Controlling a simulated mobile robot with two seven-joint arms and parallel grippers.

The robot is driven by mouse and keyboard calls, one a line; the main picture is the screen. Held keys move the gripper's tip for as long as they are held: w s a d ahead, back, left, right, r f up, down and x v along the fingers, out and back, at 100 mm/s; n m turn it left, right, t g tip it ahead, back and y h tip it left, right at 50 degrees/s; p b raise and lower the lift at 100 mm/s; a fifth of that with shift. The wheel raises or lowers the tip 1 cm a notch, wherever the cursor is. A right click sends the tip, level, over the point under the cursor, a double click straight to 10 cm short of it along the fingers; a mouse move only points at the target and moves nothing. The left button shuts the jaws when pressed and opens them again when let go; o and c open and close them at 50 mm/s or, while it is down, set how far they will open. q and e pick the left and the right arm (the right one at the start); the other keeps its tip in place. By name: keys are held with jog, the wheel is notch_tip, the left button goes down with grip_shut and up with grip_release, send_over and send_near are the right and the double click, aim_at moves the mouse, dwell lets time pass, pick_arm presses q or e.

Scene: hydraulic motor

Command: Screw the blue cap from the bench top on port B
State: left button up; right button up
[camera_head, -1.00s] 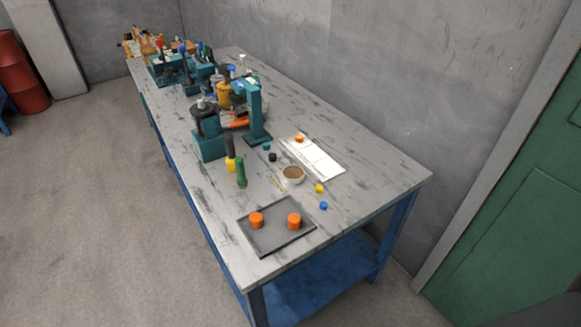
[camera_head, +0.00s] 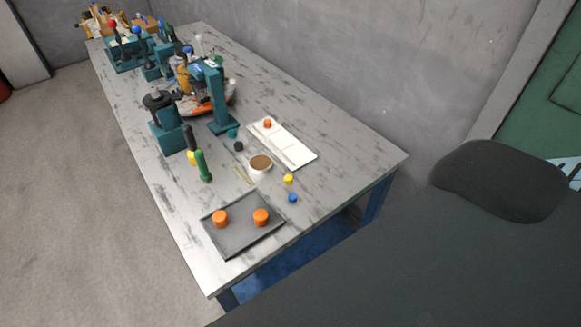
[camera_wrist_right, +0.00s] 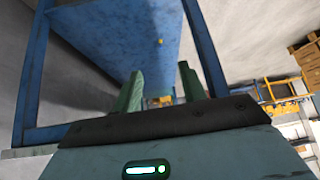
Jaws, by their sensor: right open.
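The small blue cap (camera_head: 293,198) sits on the bench top near its right front edge, just below a yellow cap (camera_head: 288,179). A cluster of equipment with an orange and yellow body (camera_head: 190,103) stands behind a teal post (camera_head: 217,100); I cannot make out port B on it. My right gripper (camera_wrist_right: 160,88) shows in the right wrist view with its two green fingers apart and nothing between them. It faces the blue bench frame (camera_wrist_right: 118,35), away from the cap. My left gripper is not in view.
A dark tray (camera_head: 238,239) with two orange caps lies at the bench's near end. A white tray (camera_head: 297,150) with an orange cap, a brown-filled cup (camera_head: 260,167) and upright green-handled tool (camera_head: 203,166) stand nearby. The right bench strip is clear.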

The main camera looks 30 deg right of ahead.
jog(key=w+r+n+t+h, duration=0.1)
jog(key=w+r+n+t, duration=0.45)
jog(key=w+r, duration=1.55)
jog(key=w+a+r+n+t+y, duration=0.5)
jog(key=a+r+n+t+y, duration=0.15)
jog(key=a+r, duration=0.25)
jog(key=s+a+r+n+g+y, duration=0.1)
jog(key=a+r+n+g+y, duration=0.1)
jog(key=a+n+g+y, duration=0.95)
jog(key=d+f+n+g+h, duration=0.7)
jog(key=d+f+n+h, duration=0.35)
jog(key=f+n, duration=0.2)
jog(key=w+d+h, duration=0.1)
jog(key=d, duration=0.2)
jog(key=w+d+h, duration=0.1)
jog(key=d, duration=0.2)
jog(key=w+d+h, duration=0.1)
jog(key=d+h, duration=0.1)
jog(key=d, duration=0.1)
jog(key=shift+w+d+f, duration=0.2)
jog(key=shift+d+f, duration=0.05)
jog(key=shift+d, duration=0.15)
jog(key=w+d+r+m+h, duration=0.1)
jog(key=d+h, duration=0.3)
jog(key=d, duration=0.5)
jog(key=shift+w+d+r+g, duration=0.2)
jog(key=shift+r+g, duration=0.05)
jog(key=shift+g, duration=0.1)
